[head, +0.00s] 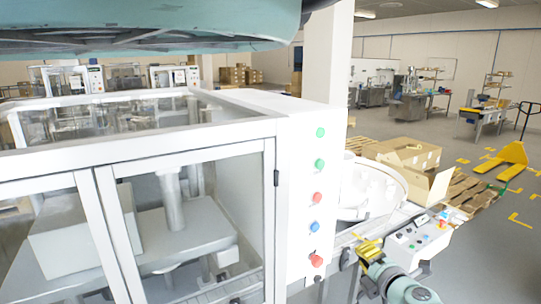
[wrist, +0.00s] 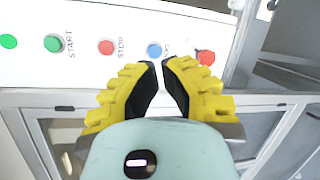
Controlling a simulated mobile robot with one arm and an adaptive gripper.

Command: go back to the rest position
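My gripper (wrist: 161,65) has yellow ridged fingers with black inner pads. In the wrist view its fingertips lean towards each other with a narrow gap between them, and nothing shows in the gap. The fingertips overlap the lower edge of the white button panel (wrist: 130,18), between the blue button (wrist: 154,50) and the red knob (wrist: 206,57); I cannot tell if they touch it. In the head view my gripper (head: 368,249) is low, right of the panel (head: 327,170), with my arm coming up from the bottom edge.
The white machine cabinet (head: 140,152) with glass doors fills the left. A round white bowl (head: 372,186) and a control box (head: 417,240) stand close to my gripper. Beyond are open cardboard boxes (head: 403,152), a pallet (head: 478,190) and a yellow pallet jack (head: 505,160).

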